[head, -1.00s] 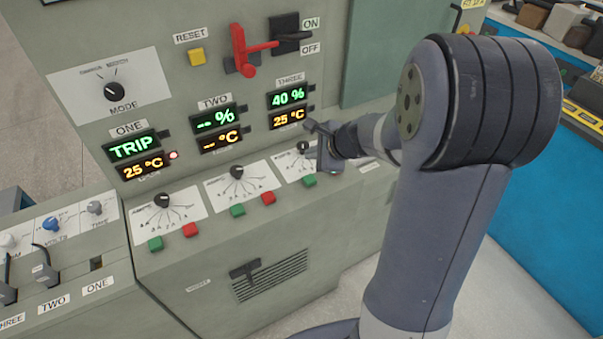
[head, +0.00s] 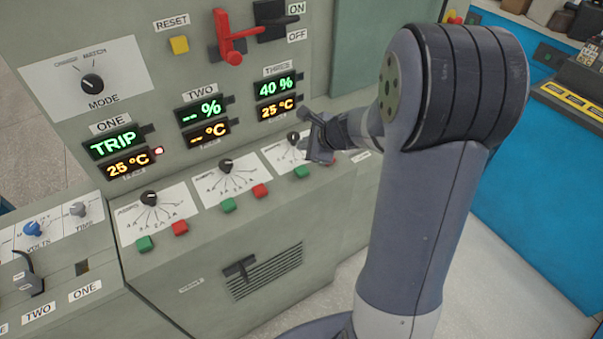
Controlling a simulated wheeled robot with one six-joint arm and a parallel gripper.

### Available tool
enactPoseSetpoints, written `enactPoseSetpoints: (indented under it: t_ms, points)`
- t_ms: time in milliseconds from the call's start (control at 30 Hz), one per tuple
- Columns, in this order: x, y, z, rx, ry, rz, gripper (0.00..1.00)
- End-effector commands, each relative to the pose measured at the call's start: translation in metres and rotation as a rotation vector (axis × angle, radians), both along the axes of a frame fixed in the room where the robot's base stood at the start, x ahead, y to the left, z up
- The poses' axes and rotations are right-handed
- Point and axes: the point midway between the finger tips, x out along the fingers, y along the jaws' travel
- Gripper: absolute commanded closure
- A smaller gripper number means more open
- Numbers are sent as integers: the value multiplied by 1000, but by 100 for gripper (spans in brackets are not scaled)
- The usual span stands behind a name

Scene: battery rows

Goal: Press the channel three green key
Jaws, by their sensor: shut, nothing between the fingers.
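The channel three green key (head: 301,172) sits on the sloped ledge below the third dial (head: 293,138), at the right end of the key row. My gripper (head: 313,140) is shut and empty. In the picture it appears just above and right of that key and covers part of the third dial's plate. I cannot tell its height over the ledge. The channel three display (head: 276,96) reads 40 % and 25 °C.
Channel two has a green key (head: 228,205) and a red key (head: 260,191). Channel one has a green key (head: 144,243) and a red key (head: 180,228). Above are a yellow reset button (head: 179,44) and a red lever (head: 229,40). A blue bench (head: 530,150) stands at right.

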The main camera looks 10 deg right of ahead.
Motion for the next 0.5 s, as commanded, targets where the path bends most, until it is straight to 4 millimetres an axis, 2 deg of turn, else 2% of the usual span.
enactPoseSetpoints:
  t_ms: [33, 233, 500]
  points:
    - [0, 0, -14, 1, 1, 0, 100]
    - [0, 0, -43, 1, 1, -1, 100]
    - [0, 0, -61, 1, 0, -1, 100]
